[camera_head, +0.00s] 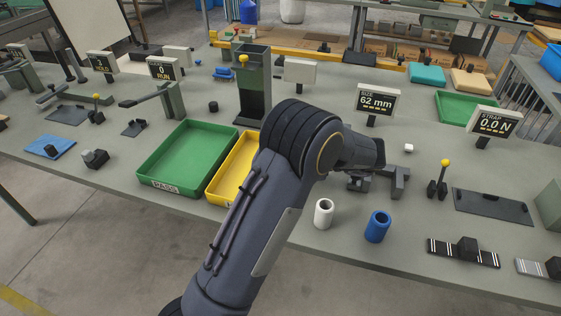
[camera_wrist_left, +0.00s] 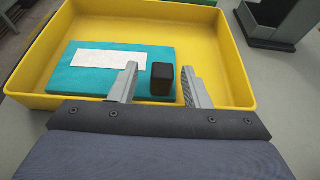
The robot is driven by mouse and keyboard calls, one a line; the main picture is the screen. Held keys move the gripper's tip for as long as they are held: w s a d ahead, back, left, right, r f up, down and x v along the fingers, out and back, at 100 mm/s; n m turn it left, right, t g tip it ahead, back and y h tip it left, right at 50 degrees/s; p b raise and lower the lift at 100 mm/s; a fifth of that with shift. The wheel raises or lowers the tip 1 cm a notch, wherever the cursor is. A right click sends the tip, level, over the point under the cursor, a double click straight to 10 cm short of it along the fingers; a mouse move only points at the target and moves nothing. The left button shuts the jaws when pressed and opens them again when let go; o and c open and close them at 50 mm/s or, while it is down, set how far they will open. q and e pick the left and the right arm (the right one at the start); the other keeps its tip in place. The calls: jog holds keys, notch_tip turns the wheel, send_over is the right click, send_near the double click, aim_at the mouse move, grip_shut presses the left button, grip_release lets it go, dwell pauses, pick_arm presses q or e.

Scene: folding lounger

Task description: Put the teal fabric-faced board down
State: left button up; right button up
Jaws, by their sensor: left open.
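The teal fabric-faced board (camera_wrist_left: 85,82), with a pale patch and a black block (camera_wrist_left: 162,79) on top, lies flat inside the yellow tray (camera_wrist_left: 228,60) in the left wrist view. My left gripper (camera_wrist_left: 160,92) is open, with one finger on each side of the black block; small gaps show between the fingers and the block. In the head view part of the yellow tray (camera_head: 222,190) shows, but my arm covers the rest and the board. The left gripper cannot be made out there. My right gripper is in neither view.
A green tray (camera_head: 180,150) marked PASS stands left of the yellow tray, and a grey press-like stand (camera_head: 252,85) behind. A white cup (camera_head: 324,213) and a blue cup (camera_head: 377,226) stand at the front right.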

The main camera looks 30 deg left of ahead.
pick_arm(q)
jog(key=v, duration=0.9)
jog(key=shift+w, duration=0.1)
jog(key=w+a+r+m+t+h, duration=0.35)
jog(key=a+r+m+t, duration=0.35)
jog(key=m, duration=0.3)
jog(key=w+a+r+m+t+h, duration=0.2)
jog(key=w+a+r+m+t, duration=0.25)
jog(key=r+m+t, duration=0.35)
jog(key=s+d+f+m+h, duration=0.1)
jog(key=s+d+m+h, duration=0.45)
jog(key=s+m, duration=0.55)
jog(key=s+d+f+m+h, duration=0.1)
jog(key=s+d+m+h, duration=0.55)
jog(key=m, duration=0.85)
jog(key=s+f+m+g, duration=0.3)
jog(key=s+f+m, duration=0.35)
jog(key=s, duration=0.35)
jog(key=s+f+m+g, duration=0.3)
jog(key=s+f+m, duration=0.2)
jog(key=s+f, duration=0.3)
notch_tip(320, 180, up, 8)
jog(key=s+p, duration=0.1)
jog(key=p, duration=0.5)
jog(key=shift+y, duration=0.35)
jog(key=shift+s+a+n, duration=0.1)
jog(key=shift+s+n, duration=0.05)
jog(key=shift+n, duration=0.1)
